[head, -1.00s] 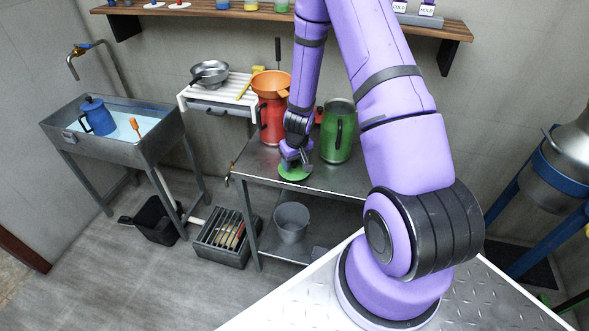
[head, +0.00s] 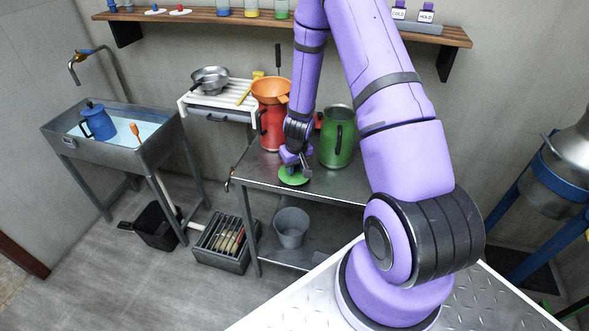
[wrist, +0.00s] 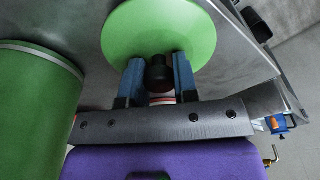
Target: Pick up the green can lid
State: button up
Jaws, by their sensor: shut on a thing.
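The green can lid (head: 292,177) is a flat green disc with a black knob, at the front edge of the steel table. In the wrist view the lid (wrist: 150,30) shows at the top, with its knob (wrist: 159,73) between my two fingers. My gripper (wrist: 158,66) is shut on the knob. In the head view my gripper (head: 294,164) is above the lid and partly hides it. I cannot tell whether the lid touches the table. The green can (head: 337,140) stands upright and open, right of the lid.
A red can (head: 271,130) with an orange funnel (head: 270,89) stands behind the lid, close to my arm. The steel table (head: 255,166) has bare surface left of the lid. A grey bucket (head: 291,227) is on the shelf below.

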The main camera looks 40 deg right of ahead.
notch_tip(320, 180, up, 10)
jog(key=shift+f, duration=0.2)
dwell(0.7)
